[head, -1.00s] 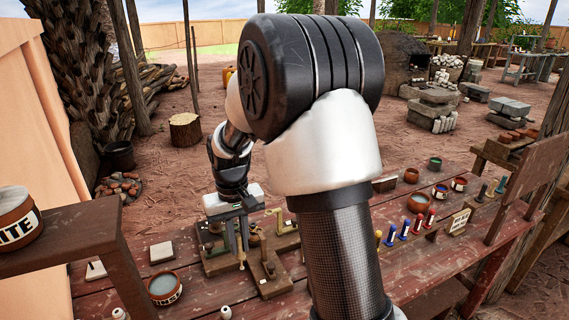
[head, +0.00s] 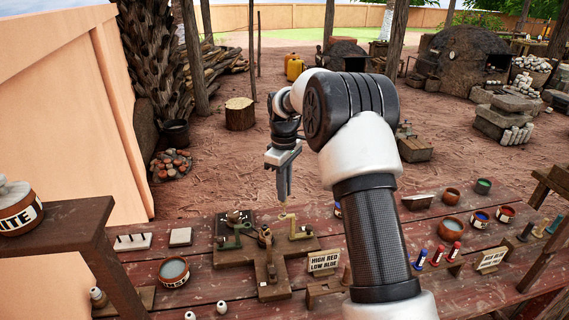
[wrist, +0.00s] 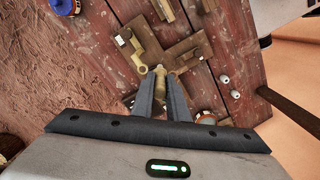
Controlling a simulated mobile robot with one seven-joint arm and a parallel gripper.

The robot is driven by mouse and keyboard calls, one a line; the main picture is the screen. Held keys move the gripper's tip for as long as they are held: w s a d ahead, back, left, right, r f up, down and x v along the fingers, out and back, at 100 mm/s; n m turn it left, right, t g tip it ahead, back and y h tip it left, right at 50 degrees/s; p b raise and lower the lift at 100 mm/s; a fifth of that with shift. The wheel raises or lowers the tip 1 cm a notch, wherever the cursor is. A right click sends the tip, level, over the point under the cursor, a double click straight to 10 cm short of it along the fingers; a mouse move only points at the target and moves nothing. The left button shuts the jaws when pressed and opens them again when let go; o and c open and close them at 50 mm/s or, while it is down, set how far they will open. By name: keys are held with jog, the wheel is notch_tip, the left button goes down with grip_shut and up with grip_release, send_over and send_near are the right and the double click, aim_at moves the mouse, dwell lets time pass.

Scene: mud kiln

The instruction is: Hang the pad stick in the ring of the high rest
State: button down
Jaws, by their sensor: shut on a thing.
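My gripper (head: 284,198) points down above the back edge of the bench, by the stand. In the wrist view my gripper (wrist: 162,88) is shut on a small, mostly hidden thing (wrist: 160,71), apparently the pad stick; only a pale end shows between the fingertips. A brown wooden stand (head: 272,279) carries several short posts with bent arms: a greenish one (head: 237,230) at left, a tan one (head: 296,228) at right and a brown one (head: 266,237) in front. The wrist view shows the stand (wrist: 187,47) past the fingertips. I cannot tell which is the high rest; its ring is not clear.
A sign reading HIGH RED LOW BLUE (head: 325,262) stands right of the stand. Red sticks (head: 453,251) stand beyond my arm at right. A raised shelf (head: 62,226) is at near left.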

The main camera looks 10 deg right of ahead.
jog(key=w+r+n+p, duration=0.2)
jog(key=w+n, duration=0.3)
notch_tip(320, 180, down, 6)
jog(key=b, duration=0.5)
jog(key=shift+d, duration=0.15)
jog(key=shift+p, duration=0.65)
dwell(0.7)
jog(key=shift+f+b, duration=0.3)
jog(key=shift+f, duration=0.5)
dwell(0.5)
jog(key=shift+f, duration=0.55)
jog(key=shift+f+b, duration=0.3)
jog(key=shift+f, duration=0.05)
jog(key=shift+f, duration=0.4)
jog(key=shift+f+b, duration=0.4)
jog(key=shift+f, duration=0.4)
dwell(0.6)
